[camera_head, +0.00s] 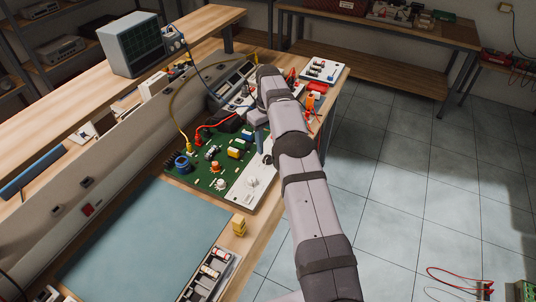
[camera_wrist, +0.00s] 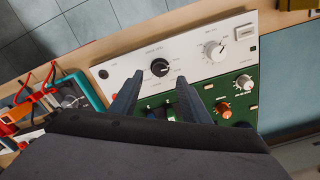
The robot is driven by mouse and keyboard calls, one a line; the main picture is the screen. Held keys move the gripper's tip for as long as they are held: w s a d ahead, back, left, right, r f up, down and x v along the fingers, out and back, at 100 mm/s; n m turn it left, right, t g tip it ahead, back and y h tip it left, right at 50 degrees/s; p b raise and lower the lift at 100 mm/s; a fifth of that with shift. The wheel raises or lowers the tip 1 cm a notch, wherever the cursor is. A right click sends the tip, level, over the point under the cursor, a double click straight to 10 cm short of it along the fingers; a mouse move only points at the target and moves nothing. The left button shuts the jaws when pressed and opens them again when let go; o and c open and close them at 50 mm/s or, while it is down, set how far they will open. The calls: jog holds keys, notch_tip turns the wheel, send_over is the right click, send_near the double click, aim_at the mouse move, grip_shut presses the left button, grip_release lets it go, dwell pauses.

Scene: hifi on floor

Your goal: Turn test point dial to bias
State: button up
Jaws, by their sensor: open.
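In the wrist view a white panel strip (camera_wrist: 115,74) carries a black dial (camera_wrist: 160,67) with a pale pointer mark and a larger white dial (camera_wrist: 214,50). The small printing around the dials is too blurred to read, so I cannot tell which position is bias. My gripper (camera_wrist: 160,77) is open and empty, its two dark fingers on either side of the black dial in the picture. I cannot tell whether they touch it.
A yellow block (camera_head: 238,227) and a tray of parts (camera_head: 212,272) lie near the bench edge. A blue-green mat (camera_head: 140,240) is clear. Red leads (camera_wrist: 35,88) and a teal-cased meter (camera_wrist: 75,92) lie left of the panel in the wrist view.

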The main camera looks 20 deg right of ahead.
aim_at(268, 157)
jog(key=shift+f+p, duration=0.9)
jog(key=shift+f, duration=2.05)
jog(key=c, duration=1.1)
jog(key=shift+o, duration=0.2)
jog(key=shift+f+m+b, duration=0.15)
jog(key=shift+m+b, duration=0.45)
jog(key=shift+b, duration=0.2)
jog(key=m, duration=0.1)
jog(key=m+b, duration=0.1)
jog(key=m, duration=0.1)
jog(key=shift+r+m, duration=0.2)
jog(key=shift+m, duration=0.1)
jog(key=o, duration=1.1)
jog(key=shift+c, duration=0.2)
jog(key=shift+r, duration=0.1)
